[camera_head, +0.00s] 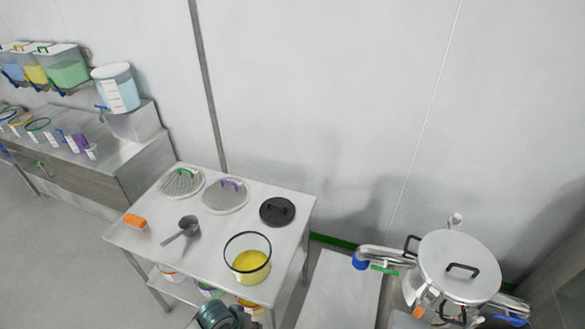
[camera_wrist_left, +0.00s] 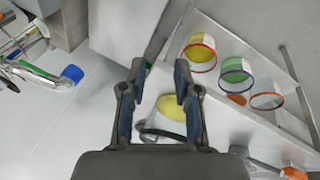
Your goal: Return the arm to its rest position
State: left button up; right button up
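My left gripper (camera_wrist_left: 159,78) shows in the left wrist view with its two fingers apart and nothing between the tips. Behind the fingers in that view are the yellow powder and dark rim of a clear container (camera_wrist_left: 170,108), apparently not held. In the head view this container (camera_head: 248,262) stands upright at the front right of the steel table (camera_head: 150,238). A dark teal-grey part of my left arm shows at the bottom edge, in front of the table; its fingers cannot be made out there. My right gripper is in neither view.
The table also holds a scoop (camera_head: 184,228), an orange item (camera_head: 134,221), two mesh lids (camera_head: 182,181) and a black lid (camera_head: 277,211). Rimmed containers (camera_wrist_left: 236,74) stand on its lower shelf. A steel vessel (camera_head: 460,265) with pipes stands at right. Wall lies behind.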

pick_arm(q)
jog(key=s+a+f+m+t+y, duration=0.1)
jog(key=s+a+f+y, duration=0.15)
jog(key=s+a, duration=0.35)
jog(key=s+a+f+m+y, duration=0.1)
jog(key=s+a+f+m, duration=0.2)
jog(key=s, duration=0.5)
notch_tip(320, 180, down, 27)
jog(key=n+g+b, duration=0.1)
jog(key=b, duration=0.2)
jog(key=s+a+f+b, duration=0.1)
jog(key=s+a+f, duration=0.1)
jog(key=s+f, duration=0.7)
jog(key=s+a+f+g+b, duration=0.1)
jog(key=s+f, duration=0.9)
jog(key=f, duration=0.1)
jog(key=shift+a, duration=0.4)
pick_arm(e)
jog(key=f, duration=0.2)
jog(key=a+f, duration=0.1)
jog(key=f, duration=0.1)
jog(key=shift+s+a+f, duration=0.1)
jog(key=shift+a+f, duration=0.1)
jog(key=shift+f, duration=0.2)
pick_arm(q)
jog(key=shift+s, duration=0.15)
